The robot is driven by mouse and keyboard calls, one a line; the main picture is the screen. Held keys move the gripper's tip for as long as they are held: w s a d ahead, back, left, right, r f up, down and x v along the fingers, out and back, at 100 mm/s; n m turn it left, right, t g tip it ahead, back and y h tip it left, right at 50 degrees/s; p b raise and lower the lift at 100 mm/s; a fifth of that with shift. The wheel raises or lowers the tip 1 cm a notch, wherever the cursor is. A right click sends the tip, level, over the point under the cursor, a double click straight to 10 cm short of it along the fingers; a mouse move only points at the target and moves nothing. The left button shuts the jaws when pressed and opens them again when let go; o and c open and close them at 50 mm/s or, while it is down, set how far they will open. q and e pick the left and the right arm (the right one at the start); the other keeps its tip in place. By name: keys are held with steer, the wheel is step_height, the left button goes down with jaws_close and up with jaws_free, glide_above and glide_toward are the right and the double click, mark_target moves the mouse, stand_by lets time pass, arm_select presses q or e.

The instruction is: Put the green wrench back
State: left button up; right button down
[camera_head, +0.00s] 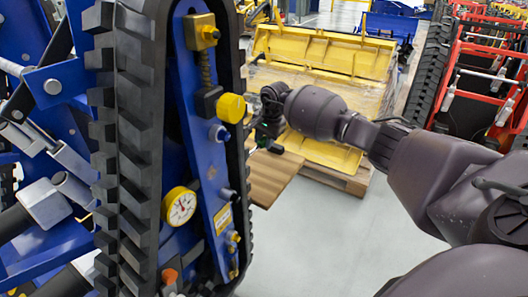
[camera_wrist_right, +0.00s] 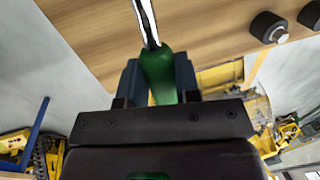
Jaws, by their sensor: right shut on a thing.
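The green wrench (camera_wrist_right: 158,72) shows in the right wrist view, with a green handle and a shiny metal shaft running up past a wooden board. My right gripper (camera_wrist_right: 159,84) is shut on the green handle, one dark finger on each side. In the head view my right gripper (camera_head: 266,122) is just right of the black track, above the wooden board (camera_head: 274,178), and partly hidden by dark parts. I cannot make out the wrench clearly there. Whether the wrench touches the board cannot be told. My left gripper is not in view.
A blue tracked carrier with a black track (camera_head: 135,130) stands close on the left, with a yellow knob (camera_head: 231,107) and a gauge (camera_head: 180,206) on its side. Yellow parts sit on a pallet (camera_head: 345,177) behind. Red frames (camera_head: 490,75) stand right. Grey floor is open between.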

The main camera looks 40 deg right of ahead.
steer(key=shift+s+x, duration=0.2)
steer(key=shift+x, duration=0.9)
steer(key=shift+s+x, duration=0.2)
steer(key=shift+x, duration=0.9)
steer(key=shift+d, duration=0.2)
steer(key=shift+f+b, duration=0.2)
steer(key=shift+b, duration=0.1)
steer(key=c, duration=0.8)
jaws_free()
